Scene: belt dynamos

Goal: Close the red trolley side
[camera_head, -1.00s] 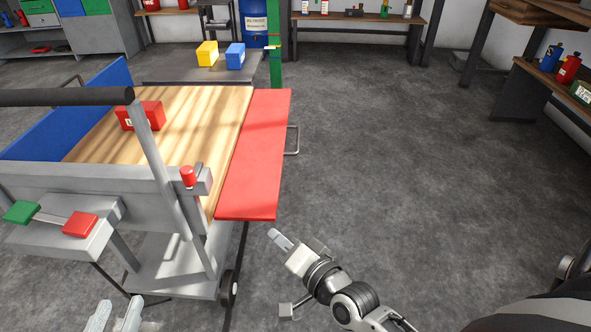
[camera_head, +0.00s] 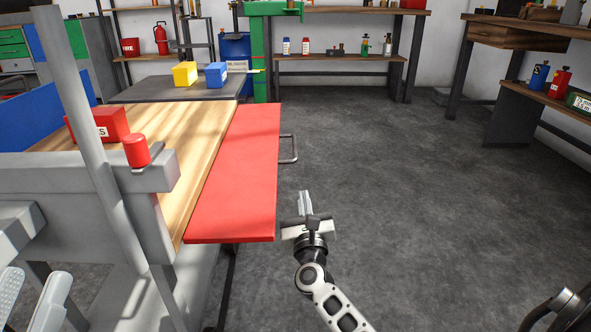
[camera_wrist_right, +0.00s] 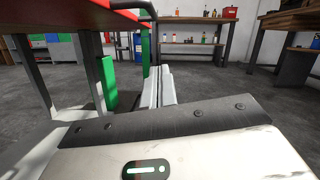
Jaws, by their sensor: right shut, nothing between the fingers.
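The red trolley side (camera_head: 238,190) is folded out, lying roughly flat along the right edge of the trolley's wooden deck (camera_head: 160,135). A grey metal handle (camera_head: 289,148) sticks out from its outer edge. My right gripper (camera_head: 305,198) is shut and empty, just right of the red side's near outer corner, pointing away from me and apart from it. In the right wrist view, the red side (camera_wrist_right: 60,14) shows from below at upper left, above the shut fingers (camera_wrist_right: 158,85). My left gripper (camera_head: 32,298) is at the lower left, its fingers apart, partly cut off.
The blue side (camera_head: 45,128) stands upright at the deck's far left. A red box (camera_head: 97,125) lies on the deck. A red-topped catch (camera_head: 136,151) and a grey post (camera_head: 85,120) stand at the near end. A green column (camera_head: 260,60) is beyond. Floor to the right is clear.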

